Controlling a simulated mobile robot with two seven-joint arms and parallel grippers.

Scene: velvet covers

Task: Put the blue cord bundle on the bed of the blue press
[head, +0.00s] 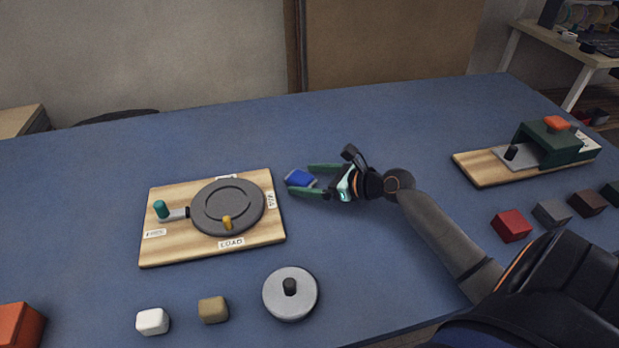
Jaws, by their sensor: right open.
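A small blue piece with a paler edge, which looks like the blue cord bundle (299,178), lies on the blue table just right of the round-plate board. My right gripper (304,179) is open, its two green fingers pointing left on either side of the bundle. I cannot tell whether the fingers touch it. No blue press can be made out; a dark green press-like device (548,142) with a red top stands on a wooden board at the right. My left gripper is not in view.
A wooden board (160,250) carries a grey round plate (228,192) and a teal-knobbed handle (161,209). A grey disc (274,294) with a black knob, a white block (152,321) and a tan block (213,309) stand in front. A red block (511,225) and other blocks sit at right.

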